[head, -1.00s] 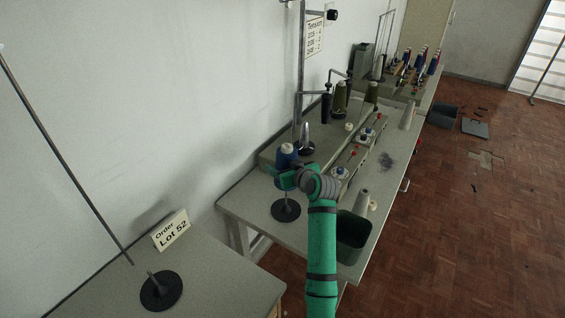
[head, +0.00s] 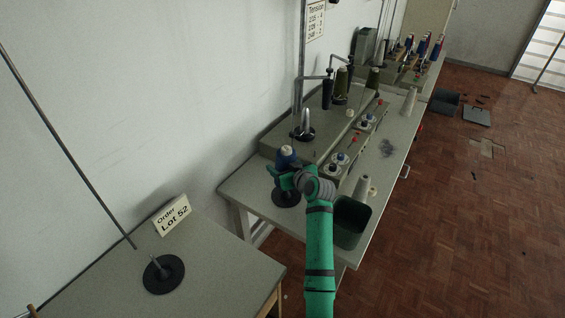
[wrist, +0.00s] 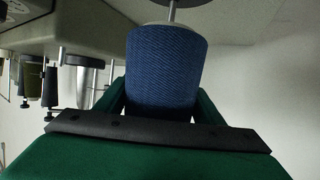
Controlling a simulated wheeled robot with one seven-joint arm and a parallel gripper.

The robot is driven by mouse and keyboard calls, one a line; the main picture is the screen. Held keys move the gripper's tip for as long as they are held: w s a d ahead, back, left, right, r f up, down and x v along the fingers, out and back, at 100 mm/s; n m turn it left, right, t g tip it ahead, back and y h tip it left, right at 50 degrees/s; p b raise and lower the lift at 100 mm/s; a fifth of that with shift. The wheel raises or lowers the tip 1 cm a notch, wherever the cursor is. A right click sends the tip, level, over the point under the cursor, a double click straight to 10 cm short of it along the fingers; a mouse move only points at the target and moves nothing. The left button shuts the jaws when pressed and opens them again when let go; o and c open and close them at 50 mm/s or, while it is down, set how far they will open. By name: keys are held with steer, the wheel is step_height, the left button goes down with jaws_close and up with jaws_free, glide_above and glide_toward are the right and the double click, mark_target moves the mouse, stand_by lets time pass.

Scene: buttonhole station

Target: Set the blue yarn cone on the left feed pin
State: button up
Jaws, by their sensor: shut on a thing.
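The blue yarn cone (head: 286,155) is upright in my gripper (head: 284,178), whose jaws are shut around its sides. The cone is directly over a black round pin base (head: 286,200) on the machine table. In the wrist view the blue cone (wrist: 166,72) fills the middle between the green fingers. A thin metal pin (wrist: 172,12) runs between the cone's end and a grey disc at the top edge, with a short gap there. How far the pin goes inside the cone is hidden.
A dark green bin (head: 351,222) and a pale cone (head: 362,187) stand just right of my gripper. Olive cones (head: 341,84) stand further back. The near table holds an empty pin base (head: 163,275) and a lot sign (head: 172,216).

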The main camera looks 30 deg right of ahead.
steer(key=shift+f, duration=2.55)
steer(key=shift+f, duration=0.5)
steer(key=o, duration=1.3)
